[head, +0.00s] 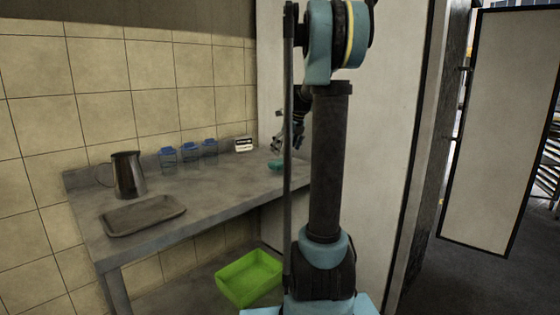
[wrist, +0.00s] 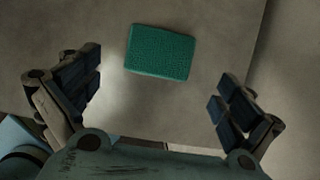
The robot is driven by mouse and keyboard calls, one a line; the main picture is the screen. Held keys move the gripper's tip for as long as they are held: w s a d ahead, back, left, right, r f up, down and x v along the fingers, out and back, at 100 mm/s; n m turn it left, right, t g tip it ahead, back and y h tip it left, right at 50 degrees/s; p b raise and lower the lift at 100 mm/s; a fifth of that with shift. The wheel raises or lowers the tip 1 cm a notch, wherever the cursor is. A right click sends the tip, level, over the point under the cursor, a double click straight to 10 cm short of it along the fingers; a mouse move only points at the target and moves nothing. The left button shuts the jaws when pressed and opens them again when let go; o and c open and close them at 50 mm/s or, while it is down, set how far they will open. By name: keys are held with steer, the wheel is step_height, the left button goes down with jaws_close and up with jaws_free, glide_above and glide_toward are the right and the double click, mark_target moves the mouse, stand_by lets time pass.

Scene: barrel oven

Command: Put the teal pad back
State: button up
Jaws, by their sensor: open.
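The teal pad (wrist: 160,53) lies flat on the grey counter, near the counter's edge in the wrist view. In the head view the pad (head: 275,165) shows small at the right end of the counter, partly covered by my arm. My gripper (wrist: 158,95) is open and empty above the counter. Its two fingers are spread wide, and the pad lies between and beyond them, apart from both. In the head view my gripper (head: 290,140) hangs above the pad, partly hidden behind my arm.
On the counter (head: 215,190) stand a metal pitcher (head: 128,175), a grey tray (head: 143,215), several blue-lidded containers (head: 190,154) and a small white sign (head: 243,145). A green bin (head: 249,278) stands below. A wall panel rises behind my arm.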

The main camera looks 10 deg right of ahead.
steer(key=v, duration=0.6)
steer(key=s+a+f+n, duration=0.25)
steer(key=s+n, duration=0.45)
steer(key=s, duration=0.4)
steer(key=s+a+f+n+h, duration=0.1)
steer(key=s+f+n, duration=0.9)
steer(key=s, duration=0.4)
steer(key=s+f+n+g+h, duration=0.1)
steer(key=s+f+n, duration=1)
steer(key=s, duration=0.3)
steer(key=shift+s+a+f+n+h, duration=0.2)
steer(key=shift+s+a+n+h, duration=0.1)
steer(key=shift+s+a+n, duration=0.15)
steer(key=shift+d, duration=0.15)
